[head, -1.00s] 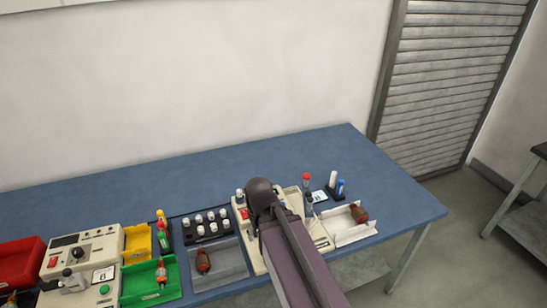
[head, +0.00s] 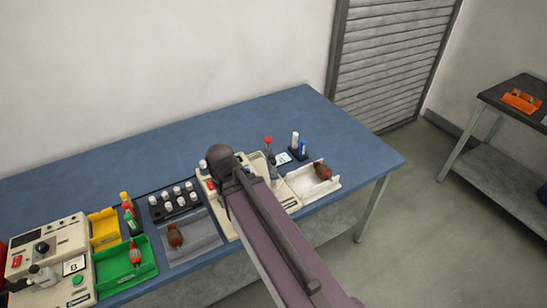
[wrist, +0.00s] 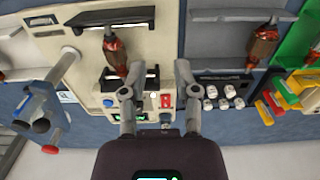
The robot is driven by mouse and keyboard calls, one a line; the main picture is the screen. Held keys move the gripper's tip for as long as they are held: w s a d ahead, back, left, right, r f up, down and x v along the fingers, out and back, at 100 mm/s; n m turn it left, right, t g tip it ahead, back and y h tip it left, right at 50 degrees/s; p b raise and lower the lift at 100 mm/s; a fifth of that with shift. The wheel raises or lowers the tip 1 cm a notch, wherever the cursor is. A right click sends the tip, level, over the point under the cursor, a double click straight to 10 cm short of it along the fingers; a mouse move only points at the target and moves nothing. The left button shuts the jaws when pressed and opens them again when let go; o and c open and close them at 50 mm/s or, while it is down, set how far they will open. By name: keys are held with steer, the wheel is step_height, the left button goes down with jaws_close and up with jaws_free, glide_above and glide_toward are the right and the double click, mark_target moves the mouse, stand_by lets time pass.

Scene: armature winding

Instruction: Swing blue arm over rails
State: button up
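The blue arm (wrist: 40,108) stands at the left of the beige winding machine (wrist: 167,42) in the wrist view. It has a pale rod and dark and red knobs. It points away from the dark rails (wrist: 108,17), which lie across the machine. A copper-brown armature (wrist: 115,55) lies at the rails. My gripper (wrist: 158,68) is open and empty over the machine's front panel, right of the blue arm and apart from it. In the head view my own arm covers much of the machine (head: 206,190); I cannot make out the blue arm there.
A grey tray (head: 205,243) with an armature, a dark rack (head: 160,212) of white-capped pieces and a green bin (head: 148,270) stand left of the machine. A white tray (head: 297,183) with an armature is at its right. The back of the bench (head: 150,165) is clear.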

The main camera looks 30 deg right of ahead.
steer(key=shift+w+r, duration=0.15)
steer(key=shift+r, duration=0.1)
jaws_close()
step_height(320, 180, up, 4)
steer(key=m+y+p, duration=0.3)
steer(key=m+p, duration=0.1)
steer(key=m, duration=1.2)
glide_above(269, 156)
steer(key=d, duration=0.2)
steer(key=shift+s+a+t, duration=0.2)
steer(key=shift+a+t, duration=0.05)
steer(key=shift+t, duration=0.15)
steer(key=d+m+y, duration=0.1)
steer(key=d+m, duration=0.5)
steer(key=d, duration=0.5)
steer(key=shift+d+r+t, duration=0.25)
steer(key=shift+r+t, duration=0.05)
steer(key=shift+t, duration=0.1)
